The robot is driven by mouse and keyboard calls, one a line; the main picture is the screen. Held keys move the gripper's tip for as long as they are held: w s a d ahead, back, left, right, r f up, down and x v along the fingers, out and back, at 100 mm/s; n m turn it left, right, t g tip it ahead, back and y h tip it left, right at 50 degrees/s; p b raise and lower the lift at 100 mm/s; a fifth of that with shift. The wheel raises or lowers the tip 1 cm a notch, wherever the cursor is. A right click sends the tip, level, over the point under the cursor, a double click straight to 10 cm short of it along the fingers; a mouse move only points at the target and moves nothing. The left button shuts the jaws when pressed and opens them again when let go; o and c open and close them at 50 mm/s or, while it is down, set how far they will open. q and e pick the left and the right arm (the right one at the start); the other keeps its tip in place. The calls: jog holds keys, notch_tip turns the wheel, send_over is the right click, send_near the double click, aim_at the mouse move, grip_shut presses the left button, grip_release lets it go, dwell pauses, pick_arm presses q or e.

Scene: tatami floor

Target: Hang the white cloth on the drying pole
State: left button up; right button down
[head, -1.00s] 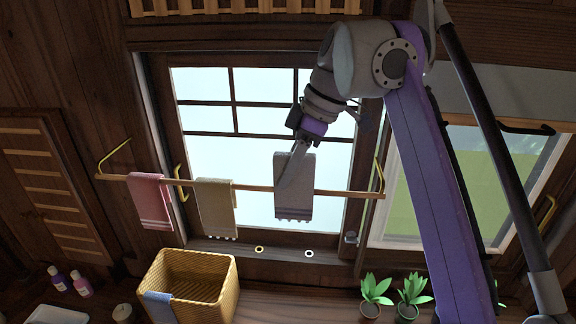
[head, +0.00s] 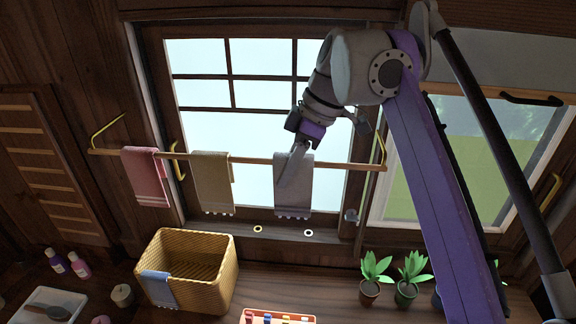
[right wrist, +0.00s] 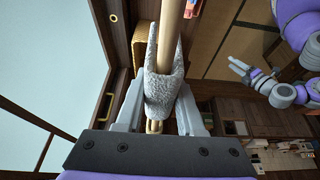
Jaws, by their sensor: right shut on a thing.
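The white cloth (head: 293,190), greyish in this light, hangs at the drying pole (head: 250,160), in front of the window. In the right wrist view the cloth (right wrist: 160,88) is folded around the pole (right wrist: 170,25), with a flap on each side. My right gripper (head: 298,148) is at the cloth's top edge, shut on it, with a finger on either side in the right wrist view (right wrist: 160,105). My left gripper (right wrist: 237,66) shows small in the right wrist view, apart from the cloth, its fingers seemingly spread and empty.
A pink towel (head: 147,178) and a beige towel (head: 213,183) hang left of the cloth. Below are a wicker basket (head: 222,275) with a blue cloth (head: 157,288), a tray of coloured items (head: 272,317) and potted plants (head: 373,270). The pole is bare right of the cloth.

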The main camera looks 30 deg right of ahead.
jog(key=shift+c, duration=2.2)
grip_release()
jog(key=p+v, duration=0.3)
jog(key=v, duration=0.7)
jog(key=shift+d+r, duration=0.1)
jog(key=shift+r, duration=0.3)
pick_arm(q)
jog(key=r, duration=0.1)
jog(key=w+r, duration=0.1)
jog(key=r, duration=0.1)
jog(key=w+r, duration=0.1)
jog(key=r, duration=0.1)
jog(key=shift+w, duration=0.25)
pick_arm(e)
jog(key=shift+s, duration=0.1)
